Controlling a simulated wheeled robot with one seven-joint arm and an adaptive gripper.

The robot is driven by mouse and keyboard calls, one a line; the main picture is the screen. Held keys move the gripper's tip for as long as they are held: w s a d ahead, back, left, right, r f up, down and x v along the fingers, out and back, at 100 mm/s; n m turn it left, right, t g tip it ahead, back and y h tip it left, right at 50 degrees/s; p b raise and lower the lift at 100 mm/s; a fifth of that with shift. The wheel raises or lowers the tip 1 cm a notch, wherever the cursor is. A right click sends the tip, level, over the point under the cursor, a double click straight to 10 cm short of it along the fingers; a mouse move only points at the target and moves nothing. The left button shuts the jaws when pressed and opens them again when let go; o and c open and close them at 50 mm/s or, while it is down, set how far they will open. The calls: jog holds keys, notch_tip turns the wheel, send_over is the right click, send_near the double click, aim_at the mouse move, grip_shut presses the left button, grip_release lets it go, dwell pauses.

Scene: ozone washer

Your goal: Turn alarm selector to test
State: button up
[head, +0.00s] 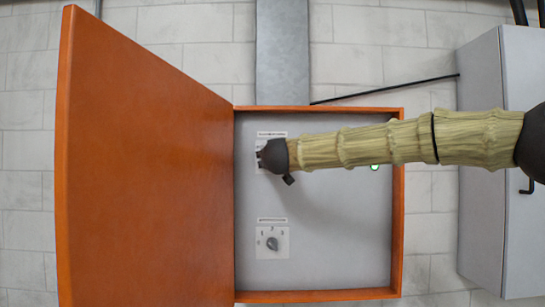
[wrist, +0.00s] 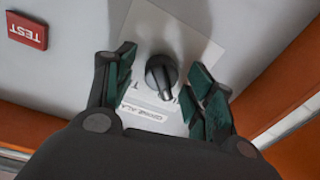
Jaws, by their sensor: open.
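A black selector knob (wrist: 161,75) on a white plate shows between my fingers in the wrist view. A label (wrist: 152,108), upside down and partly hidden, seems to read "OZONE ALA…". My gripper (wrist: 163,65) is open, its green-padded fingers on either side of the knob with gaps showing. I cannot tell how far the fingertips are from the panel. In the head view my gripper (head: 261,156) covers most of the upper selector plate (head: 271,135), hiding its knob. A red tag marked TEST (wrist: 27,30) is on the panel in the wrist view.
A second selector knob (head: 272,243) sits lower on the grey panel (head: 340,240). The orange door (head: 145,160) stands open at the left. A small green light (head: 375,167) shows below my arm. A grey cabinet (head: 482,220) is at the right.

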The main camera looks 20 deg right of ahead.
jog(key=c, duration=1)
jog(key=shift+m, duration=0.3)
jog(key=m+b, duration=0.1)
jog(key=m, duration=0.3)
jog(key=m+b, duration=0.2)
jog(key=m, duration=0.3)
jog(key=shift+f, duration=0.1)
jog(key=m+b, duration=0.2)
jog(key=m, duration=0.2)
jog(key=shift+f+m+h, duration=0.1)
jog(key=shift+m+h, duration=0.3)
jog(key=shift+m+b, duration=1.15)
jog(key=shift+m, duration=0.95)
